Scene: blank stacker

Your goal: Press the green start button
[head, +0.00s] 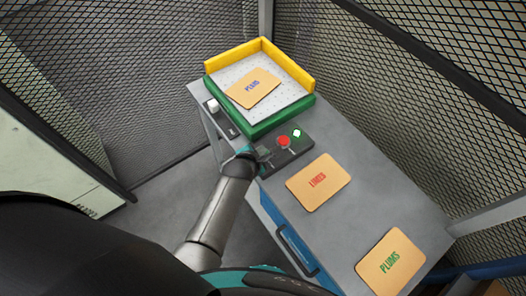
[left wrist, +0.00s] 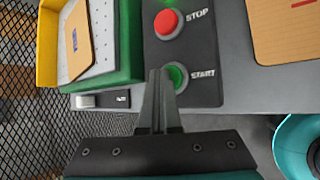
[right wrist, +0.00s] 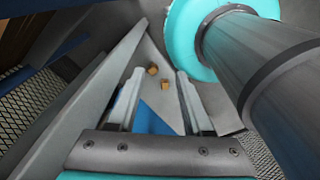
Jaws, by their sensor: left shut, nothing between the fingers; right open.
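The green start button (left wrist: 177,77) shows in the left wrist view, beside the white word START on the dark control panel (left wrist: 196,48). The closed, empty fingers of my left gripper (left wrist: 161,74) overlap its left edge in that view. I cannot tell whether they touch it. In the head view my left gripper (head: 267,155) is over the near end of the panel (head: 303,144), and the start button cannot be made out there. The red stop button (head: 283,141) is just beyond the fingers. My right gripper (right wrist: 157,82) is open and empty in the right wrist view.
A tray (head: 249,129) with green and yellow walls stands behind the panel, holding a printed card (head: 252,87). Mesh walls stand around the table.

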